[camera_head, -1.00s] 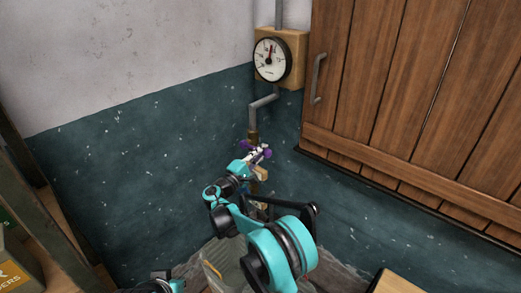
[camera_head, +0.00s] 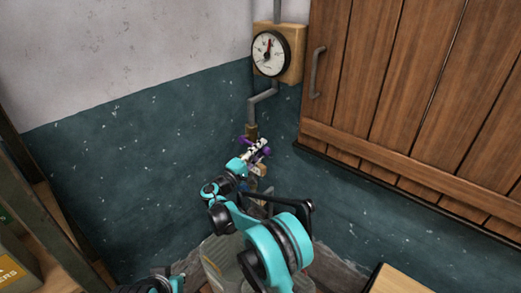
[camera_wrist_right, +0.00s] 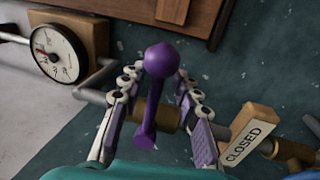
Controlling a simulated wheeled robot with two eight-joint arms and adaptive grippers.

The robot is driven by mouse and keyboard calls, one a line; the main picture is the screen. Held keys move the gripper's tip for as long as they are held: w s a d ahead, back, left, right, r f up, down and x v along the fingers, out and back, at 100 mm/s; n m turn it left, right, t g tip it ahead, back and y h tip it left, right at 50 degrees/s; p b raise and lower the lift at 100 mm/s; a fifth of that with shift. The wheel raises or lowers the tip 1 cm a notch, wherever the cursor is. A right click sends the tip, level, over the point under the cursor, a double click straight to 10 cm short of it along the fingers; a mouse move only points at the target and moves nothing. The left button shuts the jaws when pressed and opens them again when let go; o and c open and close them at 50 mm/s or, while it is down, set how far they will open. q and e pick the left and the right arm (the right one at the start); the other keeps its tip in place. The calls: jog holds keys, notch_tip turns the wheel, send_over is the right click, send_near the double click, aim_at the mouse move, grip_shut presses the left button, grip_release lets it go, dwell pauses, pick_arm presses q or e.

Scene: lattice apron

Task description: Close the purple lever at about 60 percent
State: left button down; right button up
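The purple lever (camera_wrist_right: 161,90) shows in the right wrist view, a round knob on a thin stem mounted on a brass valve body (camera_wrist_right: 158,115). My right gripper (camera_wrist_right: 160,85) is open, one finger on each side of the lever, with visible gaps between them. In the head view my right gripper (camera_head: 256,150) is at the pipe by the wall corner and largely hides the lever. A wooden tag (camera_wrist_right: 245,136) reading CLOSED is right of the lever in the wrist view. My left gripper is not clearly in view; only a teal and black arm part shows at the bottom edge.
A round gauge (camera_head: 270,53) on a wooden block is above on the pipe (camera_head: 262,97). A wooden door or shutter (camera_head: 400,100) with a grey handle (camera_head: 317,73) is at right. A shelf (camera_head: 45,215) stands at left. A wooden box corner (camera_head: 393,280) is at lower right.

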jog(key=shift+r, duration=0.1)
jog(key=v, duration=1.2)
jog(key=s+d+r+m+g+y, duration=0.1)
jog(key=s+d+m+g+y, duration=0.3)
jog(key=d, duration=0.6)
jog(key=s+d+r+n+g+y, duration=0.1)
jog(key=s+d+g, duration=0.1)
jog(key=s+d, duration=0.6)
jog(key=s+d+f+m+y, duration=0.1)
jog(key=s+f+m+y, duration=0.2)
jog(key=s, duration=0.8)
jog(key=s+d+f+m+g+y, duration=0.1)
jog(key=s+f+m+y, duration=0.2)
jog(key=s, duration=0.8)
jog(key=f+y, duration=0.1)
jog(key=y, duration=0.1)
jog(key=shift+s+d+g+y, duration=0.15)
jog(key=shift+s+g+y, duration=0.15)
jog(key=shift+s+y, duration=0.1)
